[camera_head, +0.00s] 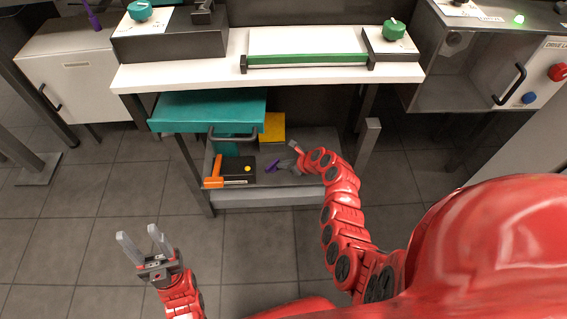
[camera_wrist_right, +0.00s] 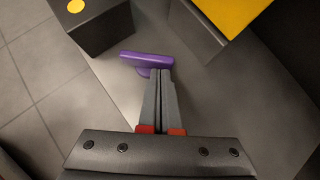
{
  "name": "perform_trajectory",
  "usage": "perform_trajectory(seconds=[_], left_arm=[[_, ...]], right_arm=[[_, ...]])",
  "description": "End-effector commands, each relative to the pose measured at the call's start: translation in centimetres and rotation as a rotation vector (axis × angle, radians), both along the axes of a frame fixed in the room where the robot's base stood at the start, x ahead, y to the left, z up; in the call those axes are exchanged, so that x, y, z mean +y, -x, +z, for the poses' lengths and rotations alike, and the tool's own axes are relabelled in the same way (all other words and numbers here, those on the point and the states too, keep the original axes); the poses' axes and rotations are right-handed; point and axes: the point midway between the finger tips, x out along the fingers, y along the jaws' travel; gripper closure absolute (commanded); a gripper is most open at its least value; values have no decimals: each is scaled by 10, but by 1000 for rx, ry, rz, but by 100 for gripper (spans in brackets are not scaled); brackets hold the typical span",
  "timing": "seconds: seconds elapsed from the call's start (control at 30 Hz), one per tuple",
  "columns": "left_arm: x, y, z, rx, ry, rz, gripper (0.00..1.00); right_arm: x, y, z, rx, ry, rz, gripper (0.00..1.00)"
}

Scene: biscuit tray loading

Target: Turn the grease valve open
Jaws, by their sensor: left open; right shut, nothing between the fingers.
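A purple handle (camera_head: 272,166), likely the grease valve's lever, is low on the shelf under the table. In the right wrist view the purple handle (camera_wrist_right: 147,59) is a short bar lying across, just beyond my fingertips. My right gripper (camera_head: 282,166) reaches down to it; in the right wrist view its fingers (camera_wrist_right: 161,75) are shut together and empty, their tips at or very near the bar. I cannot tell if they touch. The valve's body is mostly hidden. My left gripper (camera_head: 138,233) is open and empty above the floor, away from the table.
On the lower shelf (camera_head: 255,201) are a black box (camera_head: 239,167) with a yellow button, an orange handle (camera_head: 213,172) and a yellow block (camera_head: 272,128). A teal drawer (camera_head: 208,111) overhangs the shelf's left. Table legs flank the shelf. The floor in front is clear.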

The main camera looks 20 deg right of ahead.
Motion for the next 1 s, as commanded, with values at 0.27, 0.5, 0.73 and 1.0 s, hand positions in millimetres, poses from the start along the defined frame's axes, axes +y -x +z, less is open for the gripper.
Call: perform_trajectory(seconds=[0.27, 0.5, 0.73, 1.0], left_arm=[[0, 0, 6, 0, 0, 0, 50], [0, 0, 10, 0, 0, 0, 50], [0, 0, 11, 0, 0, 0, 50], [0, 0, 6, 0, 0, 0, 50]], right_arm=[[-2, -2, 3, -3, 2, 39, 100], [-2, -2, 1, -1, 2, 80, 100], [-3, -4, 2, -2, 2, 130, 100], [-7, -6, 0, -2, 2, 226, 100]])
